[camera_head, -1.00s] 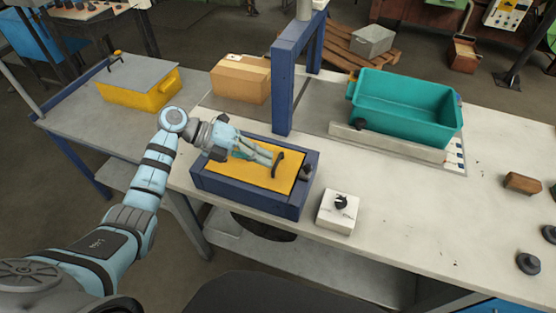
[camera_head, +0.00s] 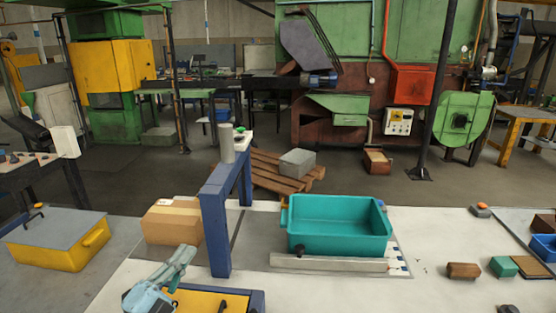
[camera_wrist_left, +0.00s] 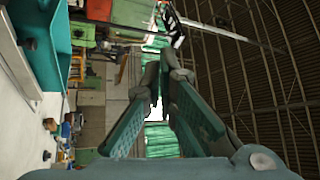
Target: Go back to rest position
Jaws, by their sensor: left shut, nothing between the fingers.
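My left gripper (camera_head: 183,255) shows at the lower left of the head view, pale blue and grey-green, pointing away from me. The gripper is shut and holds nothing. My right gripper is not in view.
A blue post frame (camera_head: 216,228) stands just right of my left gripper. A teal bin (camera_head: 340,245) stands right on the table, and also shows in the left wrist view (camera_wrist_left: 42,40).

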